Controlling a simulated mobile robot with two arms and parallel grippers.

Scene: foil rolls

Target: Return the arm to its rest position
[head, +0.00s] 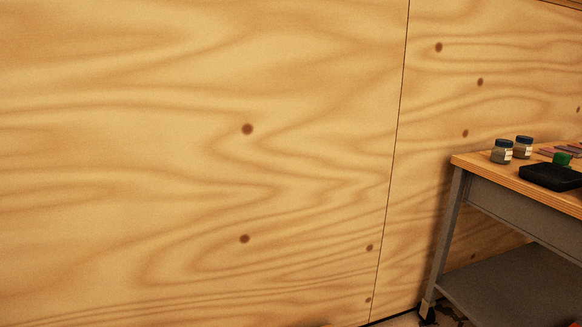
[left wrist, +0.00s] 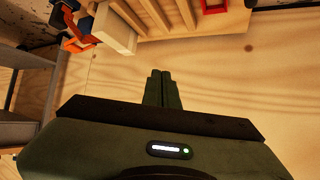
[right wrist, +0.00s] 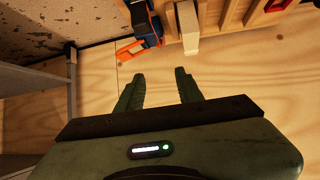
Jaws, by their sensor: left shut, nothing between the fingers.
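My left gripper (left wrist: 162,88) shows in the left wrist view with its two dark green fingers together and nothing between them. My right gripper (right wrist: 158,88) shows in the right wrist view with its fingers spread apart and nothing between them. Neither gripper nor arm shows in the head view. No foil roll can be made out in any view.
A plywood wall (head: 200,180) fills most of the head view. A workbench (head: 475,165) with jars (head: 502,152) and a black tray (head: 550,177) stands at right. A wooden rack (left wrist: 190,20) and an orange-and-blue object (right wrist: 143,30) appear beyond the fingers in the wrist views.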

